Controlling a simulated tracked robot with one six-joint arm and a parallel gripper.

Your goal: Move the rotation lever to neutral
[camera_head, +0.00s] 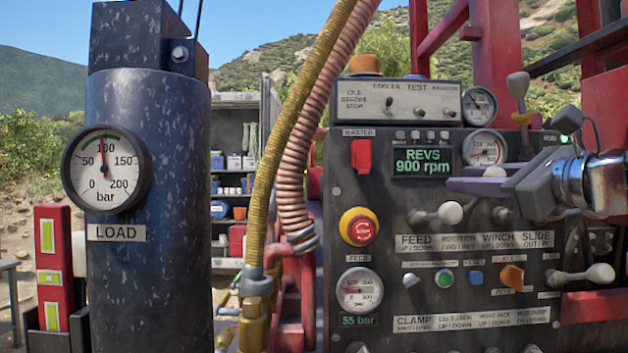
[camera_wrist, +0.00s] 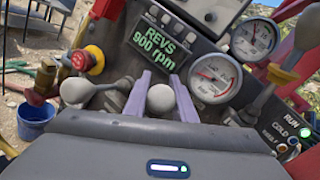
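The rounded pale knob of what looks like the rotation lever (camera_wrist: 161,98) is between my gripper's two purple fingers in the wrist view. In the head view its top (camera_head: 495,172) shows just above the purple fingers, and its shaft is hidden. My gripper (camera_head: 476,186) reaches in from the right, in front of the panel. In the wrist view my gripper (camera_wrist: 160,90) appears open, with a finger on each side of the knob. I cannot tell whether the fingers touch it. The label row (camera_head: 475,242) reads feed, rotation, winch and slide.
The feed lever (camera_head: 450,213) sits close on the left of my gripper. A red stop button (camera_head: 361,229), gauges (camera_head: 485,147) and hoses (camera_head: 300,130) are nearby.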

